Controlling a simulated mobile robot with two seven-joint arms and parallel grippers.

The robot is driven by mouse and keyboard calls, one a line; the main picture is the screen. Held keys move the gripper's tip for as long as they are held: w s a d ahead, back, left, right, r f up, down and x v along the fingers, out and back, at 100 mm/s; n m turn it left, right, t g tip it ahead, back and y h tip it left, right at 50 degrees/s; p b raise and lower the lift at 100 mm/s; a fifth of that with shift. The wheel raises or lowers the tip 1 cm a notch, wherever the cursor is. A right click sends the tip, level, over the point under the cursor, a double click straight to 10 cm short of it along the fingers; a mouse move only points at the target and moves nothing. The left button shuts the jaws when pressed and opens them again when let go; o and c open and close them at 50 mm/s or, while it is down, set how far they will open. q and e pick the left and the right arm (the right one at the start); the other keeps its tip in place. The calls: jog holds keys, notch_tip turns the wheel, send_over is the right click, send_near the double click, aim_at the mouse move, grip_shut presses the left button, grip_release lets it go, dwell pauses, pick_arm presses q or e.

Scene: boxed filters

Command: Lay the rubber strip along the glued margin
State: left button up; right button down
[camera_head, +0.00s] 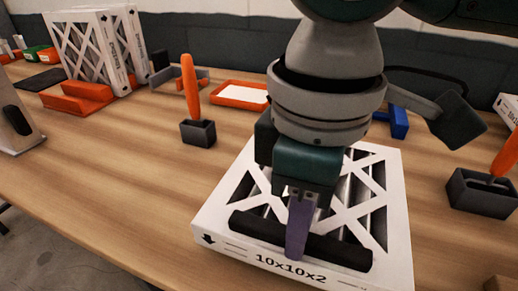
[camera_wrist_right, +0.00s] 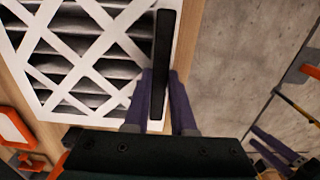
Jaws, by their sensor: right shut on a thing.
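The boxed filter (camera_head: 395,235) lies flat on the bench, a white frame with lattice over dark pleats, marked 10x10x2. It also shows in the wrist view (camera_wrist_right: 84,45). My right gripper (camera_head: 297,250) points down over its near margin, shut on the black rubber strip (camera_head: 343,251). In the wrist view the strip (camera_wrist_right: 163,60) stands between the two purple fingers and runs along the filter's edge. I cannot tell whether the strip touches the frame; glue is not visible. My left gripper (camera_wrist_right: 277,150) shows small at the lower right of the wrist view, its fingers apart and empty.
An orange-handled tool in a dark holder (camera_head: 198,132) stands left of the filter, another holder (camera_head: 480,195) to the right. An orange tray (camera_head: 240,104) and a blue item (camera_head: 398,122) lie behind. Upright filters (camera_head: 90,50) stand back left. The bench front left is clear.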

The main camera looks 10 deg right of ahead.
jog(key=shift+f, duration=0.1)
jog(key=c, duration=0.7)
grip_release()
jog(key=shift+c, duration=0.2)
notch_tip(320, 180, up, 12)
jog(key=p, duration=0.1)
jog(key=shift+r, duration=0.2)
